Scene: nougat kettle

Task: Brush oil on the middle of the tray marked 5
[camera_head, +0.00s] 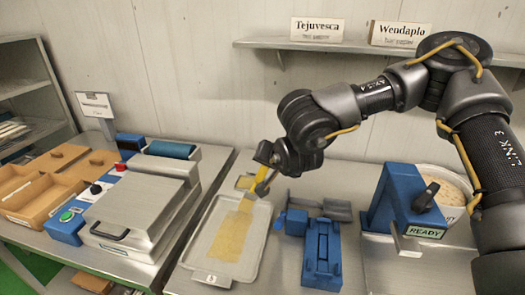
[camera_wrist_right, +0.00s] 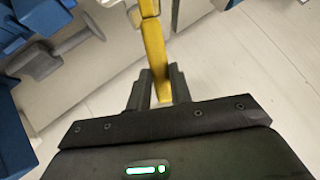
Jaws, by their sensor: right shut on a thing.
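The grey tray (camera_head: 205,242) lies on the metal table in the middle of the head view; a small label (camera_head: 211,279) at its front edge carries a mark that looks like a 5. A yellowish oil patch (camera_head: 236,232) runs along the tray's middle. My right gripper (camera_head: 266,168) is over the tray's back end, shut on the yellow handle of a brush (camera_head: 264,185), which is tilted down towards the tray. In the right wrist view the handle (camera_wrist_right: 155,50) passes between the fingers (camera_wrist_right: 158,88). I cannot tell whether the bristles touch the tray. My left gripper is not in view.
A grey press-like machine (camera_head: 140,215) and wooden boxes (camera_head: 38,190) stand left. A blue stand (camera_head: 322,255) is right of the tray. Further right is a blue unit with a READY sign (camera_head: 424,232) beside a round pot (camera_head: 447,182). A wall shelf (camera_head: 340,46) holds name signs.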

